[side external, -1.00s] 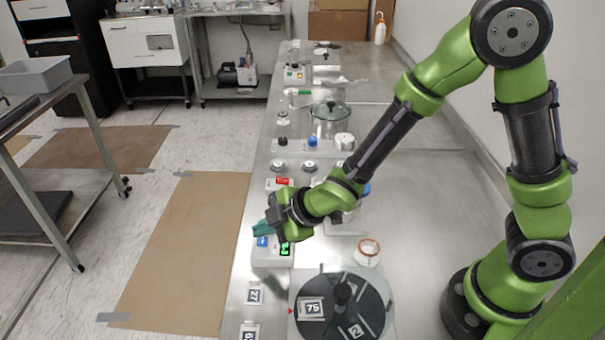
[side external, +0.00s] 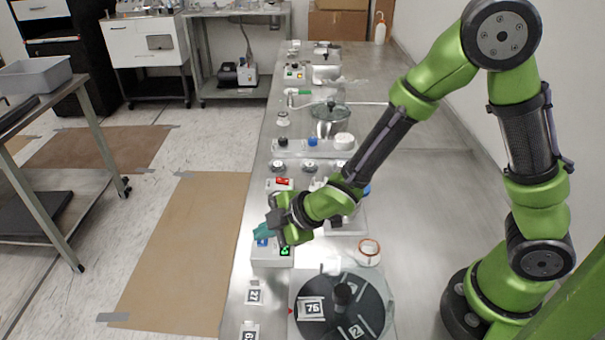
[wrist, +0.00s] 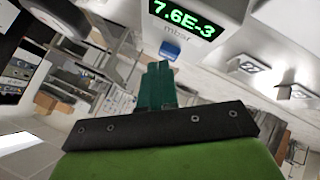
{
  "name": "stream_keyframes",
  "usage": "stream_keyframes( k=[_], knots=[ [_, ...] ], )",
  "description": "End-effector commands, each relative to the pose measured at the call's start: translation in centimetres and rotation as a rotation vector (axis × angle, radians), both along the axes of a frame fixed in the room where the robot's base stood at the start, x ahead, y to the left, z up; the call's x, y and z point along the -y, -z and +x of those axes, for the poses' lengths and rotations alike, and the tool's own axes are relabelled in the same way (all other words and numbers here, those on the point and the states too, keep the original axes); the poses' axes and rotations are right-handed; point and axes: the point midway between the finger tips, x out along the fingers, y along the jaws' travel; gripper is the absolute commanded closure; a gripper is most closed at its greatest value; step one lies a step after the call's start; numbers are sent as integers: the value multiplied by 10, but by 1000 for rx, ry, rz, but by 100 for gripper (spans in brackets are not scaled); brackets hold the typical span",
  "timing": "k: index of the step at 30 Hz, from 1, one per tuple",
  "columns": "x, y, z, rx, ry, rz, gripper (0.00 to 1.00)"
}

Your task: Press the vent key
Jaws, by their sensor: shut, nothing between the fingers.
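A white gauge box (side external: 272,258) with a lit green display (side external: 285,251) and a blue key (side external: 262,242) stands near the left edge of the steel bench. In the wrist view its display (wrist: 182,18) reads 7.6E-3 mbar, and the blue key (wrist: 170,49) shows just beyond my fingertips. No vent wording is legible on the key. My gripper (side external: 262,233) is shut and empty, its teal fingers together just over the blue key. The fingers also show in the wrist view (wrist: 158,72). I cannot tell whether they touch the key.
A white unit with a red part (side external: 283,183) stands behind.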

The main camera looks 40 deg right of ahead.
Motion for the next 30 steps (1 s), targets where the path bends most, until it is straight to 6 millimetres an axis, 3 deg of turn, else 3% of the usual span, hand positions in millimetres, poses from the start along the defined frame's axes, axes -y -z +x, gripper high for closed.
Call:
stream_keyframes(
  k=[11,30],
  knots=[
    [0,2,0,0,1,1,100],
    [0,-11,0,0,-1,1,100]
  ],
)
